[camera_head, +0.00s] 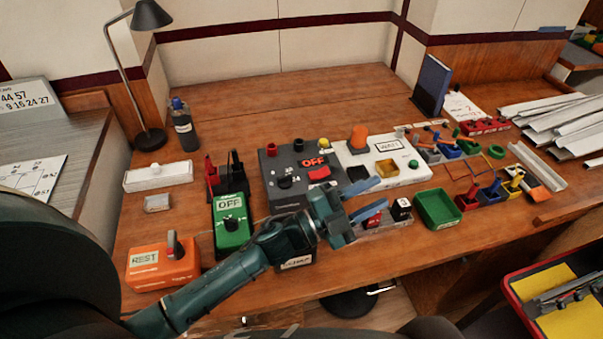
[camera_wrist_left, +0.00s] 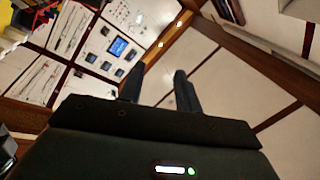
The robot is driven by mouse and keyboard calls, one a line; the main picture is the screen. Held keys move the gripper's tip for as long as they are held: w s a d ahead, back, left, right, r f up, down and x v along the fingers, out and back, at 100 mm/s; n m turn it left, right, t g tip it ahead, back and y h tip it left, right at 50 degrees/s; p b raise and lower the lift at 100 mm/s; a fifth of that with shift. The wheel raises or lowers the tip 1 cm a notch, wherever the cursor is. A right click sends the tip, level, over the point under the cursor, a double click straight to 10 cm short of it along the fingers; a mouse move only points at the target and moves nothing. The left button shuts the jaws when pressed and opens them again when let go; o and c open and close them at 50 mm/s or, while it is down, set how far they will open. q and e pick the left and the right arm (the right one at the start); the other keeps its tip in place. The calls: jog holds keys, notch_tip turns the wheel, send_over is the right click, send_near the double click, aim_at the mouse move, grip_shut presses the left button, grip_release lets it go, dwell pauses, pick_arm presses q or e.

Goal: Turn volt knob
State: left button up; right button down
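A dark grey panel box (camera_head: 276,165) sits mid-table with a black round knob (camera_head: 285,182), a red switch and a red OFF sign. A green meter box (camera_head: 232,236) marked OFF, with a small black dial (camera_head: 231,223), stands left of it. I cannot read which knob is labelled volt. My left gripper (camera_head: 378,194) is over the front right of the dark box, fingers apart and pointing right, with nothing between them. Its fingers also show apart in the left wrist view (camera_wrist_left: 158,88). My left arm hides part of the dark box's front. My right gripper is not seen.
A white panel box (camera_head: 352,153) adjoins the dark box on the right. A green bin (camera_head: 437,208) and small coloured bins stand farther right. An orange REST box (camera_head: 163,264) is at front left, a bottle (camera_head: 184,125) and lamp (camera_head: 149,80) behind. The table's back is clear.

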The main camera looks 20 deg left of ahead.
pick_arm(q)
jog(key=d+r+m+g+h+b, duration=0.1)
jog(key=d+m+g+h, duration=0.25)
jog(key=m+g, duration=0.4)
jog(key=m+g+y+b, duration=0.75)
jog(key=m+y, duration=0.75)
jog(key=y, duration=0.3)
send_over(279, 178)
notch_tip(279, 178, down, 13)
jog(key=shift+w+r, duration=0.1)
jog(key=shift+r, duration=0.05)
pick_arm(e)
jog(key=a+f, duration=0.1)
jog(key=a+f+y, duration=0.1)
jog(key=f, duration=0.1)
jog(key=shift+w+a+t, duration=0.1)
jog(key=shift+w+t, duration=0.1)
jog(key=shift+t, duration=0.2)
pick_arm(q)
jog(key=shift+c, duration=0.5)
grip_shut()
